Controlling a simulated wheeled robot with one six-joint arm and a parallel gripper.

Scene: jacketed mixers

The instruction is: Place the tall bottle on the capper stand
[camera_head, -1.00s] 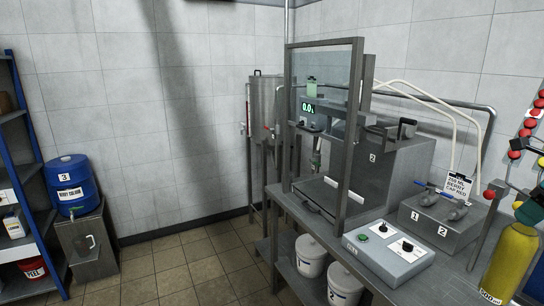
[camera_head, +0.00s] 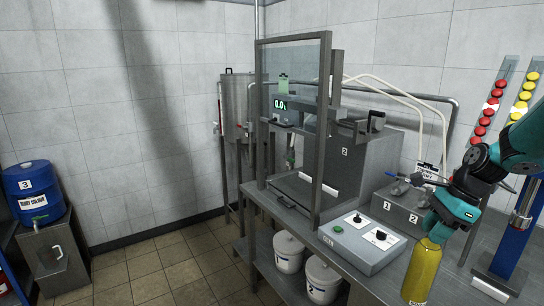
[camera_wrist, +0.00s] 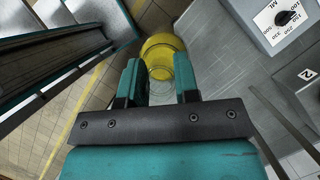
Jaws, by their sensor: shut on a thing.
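The tall yellow bottle (camera_head: 422,272) is upright in the head view, in front of the bench at the lower right. My gripper (camera_head: 443,226) is shut on its upper part. In the wrist view, the bottle (camera_wrist: 163,46) shows beyond the two fingers of my gripper (camera_wrist: 160,88), with its neck between them. A blue upright with a metal base plate (camera_head: 488,286), perhaps the capper stand, stands at the right, partly behind my arm. Nothing is seen standing on the visible part of its plate. The bottle is left of it and apart from it.
A grey control box (camera_head: 362,242) with knobs sits on the bench left of the bottle. Behind it is a two-numbered metal block (camera_head: 400,205). Sloped racks of red caps (camera_head: 484,122) and yellow caps (camera_head: 521,105) rise at the back right. A framed glass guard (camera_head: 322,130) stands left.

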